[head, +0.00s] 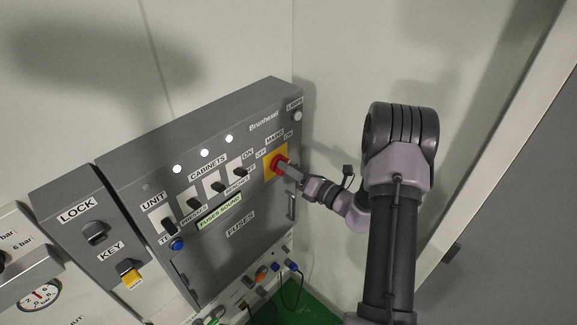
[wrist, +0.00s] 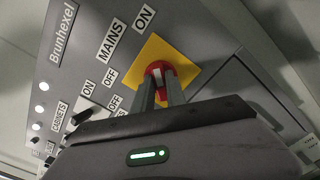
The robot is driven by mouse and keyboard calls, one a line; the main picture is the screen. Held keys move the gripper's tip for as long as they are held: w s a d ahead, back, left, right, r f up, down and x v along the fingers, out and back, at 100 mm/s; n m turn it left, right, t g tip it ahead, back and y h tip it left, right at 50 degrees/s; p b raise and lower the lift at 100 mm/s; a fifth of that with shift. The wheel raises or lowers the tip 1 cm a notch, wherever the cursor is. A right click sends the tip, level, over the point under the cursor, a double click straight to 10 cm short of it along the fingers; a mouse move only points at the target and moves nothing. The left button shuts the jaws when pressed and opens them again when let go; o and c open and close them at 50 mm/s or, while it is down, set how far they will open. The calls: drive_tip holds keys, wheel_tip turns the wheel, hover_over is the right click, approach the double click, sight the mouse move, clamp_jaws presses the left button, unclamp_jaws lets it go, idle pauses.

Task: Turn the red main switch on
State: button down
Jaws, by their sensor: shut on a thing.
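The red main switch (head: 279,165) sits on a yellow square plate (head: 270,155) at the right side of the grey control panel, beside the MAINS label. My gripper (head: 284,168) reaches it from the right, with its fingers shut on the red switch. In the wrist view the red switch (wrist: 158,69) shows between my two finger tips (wrist: 160,80), on the yellow plate (wrist: 185,57). ON and OFF labels stand near the plate. My fingers hide part of the handle, so I cannot tell which position it points to.
Several black cabinet switches (head: 217,186) and a blue button (head: 177,244) sit to the left on the same panel. A lock box (head: 90,225) with a yellow key (head: 130,275) stands further left. Cables and plugs (head: 275,268) hang below. A wall is close on the right.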

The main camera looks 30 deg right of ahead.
drive_tip(key=shift+m, duration=0.5)
drive_tip(key=c, duration=1.4)
unclamp_jaws()
drive_tip(key=shift+o, duration=0.2)
drive_tip(key=b+v, duration=0.2)
drive_tip(key=v, duration=1.5)
drive_tip(key=shift+s, duration=0.25)
drive_tip(key=shift+d, duration=0.1)
